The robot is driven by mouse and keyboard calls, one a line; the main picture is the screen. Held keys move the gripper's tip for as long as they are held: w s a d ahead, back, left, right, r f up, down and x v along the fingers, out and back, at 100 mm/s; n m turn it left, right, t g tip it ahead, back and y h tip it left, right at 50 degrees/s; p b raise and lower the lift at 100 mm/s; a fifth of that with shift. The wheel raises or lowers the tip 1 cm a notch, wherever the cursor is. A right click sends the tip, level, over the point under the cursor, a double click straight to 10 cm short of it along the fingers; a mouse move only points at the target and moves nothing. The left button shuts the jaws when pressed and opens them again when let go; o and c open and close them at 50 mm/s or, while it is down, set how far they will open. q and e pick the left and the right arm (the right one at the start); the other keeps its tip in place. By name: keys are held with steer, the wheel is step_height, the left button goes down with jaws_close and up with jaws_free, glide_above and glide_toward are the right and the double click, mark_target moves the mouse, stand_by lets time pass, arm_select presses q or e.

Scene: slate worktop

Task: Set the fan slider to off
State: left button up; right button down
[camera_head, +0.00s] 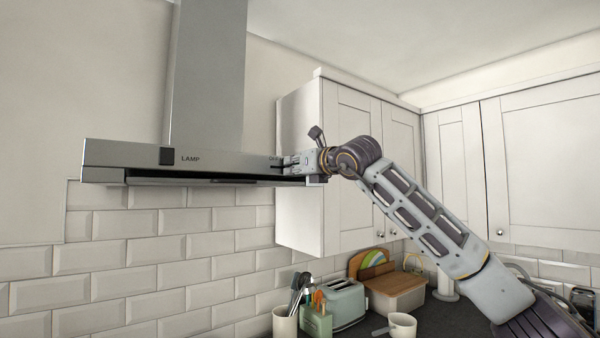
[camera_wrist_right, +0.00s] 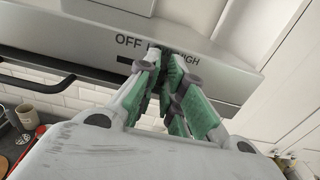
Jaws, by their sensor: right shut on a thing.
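The grey range hood (camera_head: 120,155) hangs on the wall in the head view, with a black square and the word LAMP on its front strip. In the right wrist view, the hood front (camera_wrist_right: 225,85) carries a printed scale with OFF at the left and HIGH at the right. A dark slider slot (camera_wrist_right: 125,60) shows below OFF. My right gripper (camera_head: 286,163) is at the right end of the hood front. In the wrist view its green-padded fingers (camera_wrist_right: 163,72) are shut on the fan slider, between OFF and HIGH. The fingers hide the knob. My left gripper is not in view.
White wall cabinets (camera_head: 350,110) stand close to the right of the hood. The tiled wall under the hood is clear.

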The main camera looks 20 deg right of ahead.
mark_target(273, 166)
steer(key=shift+s+a+b, duration=0.25)
steer(key=shift+a+b, duration=0.1)
steer(key=shift+a, duration=0.4)
steer(key=shift+s+a+b, duration=0.3)
steer(key=shift+a+b, duration=0.1)
steer(key=shift+a, duration=0.3)
steer(key=shift+s+a+b, duration=0.25)
steer(key=shift+a+b, duration=0.1)
steer(key=shift+a, duration=0.4)
steer(key=c, duration=1.5)
jaws_free()
steer(key=shift+a, duration=0.1)
steer(key=shift+d, duration=0.2)
steer(key=shift+v, duration=5.95)
steer(key=shift+a, duration=0.2)
